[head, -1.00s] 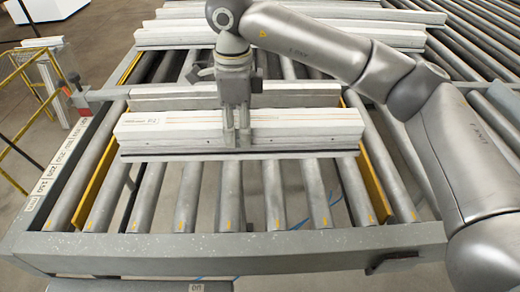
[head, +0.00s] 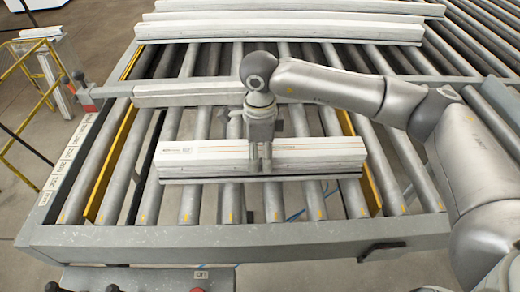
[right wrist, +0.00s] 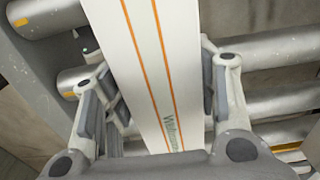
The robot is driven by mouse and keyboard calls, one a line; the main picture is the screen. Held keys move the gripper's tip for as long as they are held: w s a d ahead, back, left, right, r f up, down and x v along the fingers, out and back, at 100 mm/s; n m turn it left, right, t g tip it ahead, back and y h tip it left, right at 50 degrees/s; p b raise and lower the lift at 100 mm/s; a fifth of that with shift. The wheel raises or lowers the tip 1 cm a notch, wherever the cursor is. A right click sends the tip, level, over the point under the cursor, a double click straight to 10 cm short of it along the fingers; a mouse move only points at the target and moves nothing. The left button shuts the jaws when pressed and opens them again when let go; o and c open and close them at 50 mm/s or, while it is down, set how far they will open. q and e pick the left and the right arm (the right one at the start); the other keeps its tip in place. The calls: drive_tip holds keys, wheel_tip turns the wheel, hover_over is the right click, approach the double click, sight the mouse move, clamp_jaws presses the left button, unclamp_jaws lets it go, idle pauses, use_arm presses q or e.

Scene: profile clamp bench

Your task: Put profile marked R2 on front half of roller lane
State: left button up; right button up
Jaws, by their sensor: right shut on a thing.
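A white profile (head: 220,152) with an orange stripe lies crosswise over the front half of the roller lane (head: 240,245). Dark print near its left end is too small to read surely. In the right wrist view the white profile (right wrist: 150,60) runs between the two fingers (right wrist: 160,105), with two orange lines and lettering. My left gripper is not in view.
Another pale profile (head: 190,94) lies behind, partly hidden by my arm. Several long profiles (head: 285,30) lie at the back. A control panel (head: 140,280) stands in front.

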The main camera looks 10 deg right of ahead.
sight(260, 149)
drive_tip(key=o, duration=1.6)
drive_tip(key=shift+c, duration=0.2)
drive_tip(key=shift+r, duration=0.15)
drive_tip(key=shift+r+b, duration=0.35)
wheel_tip(260, 149, up, 10)
drive_tip(key=b, duration=0.3)
drive_tip(key=shift+r+b, duration=0.2)
drive_tip(key=shift+b, duration=0.15)
drive_tip(key=shift+r, duration=0.35)
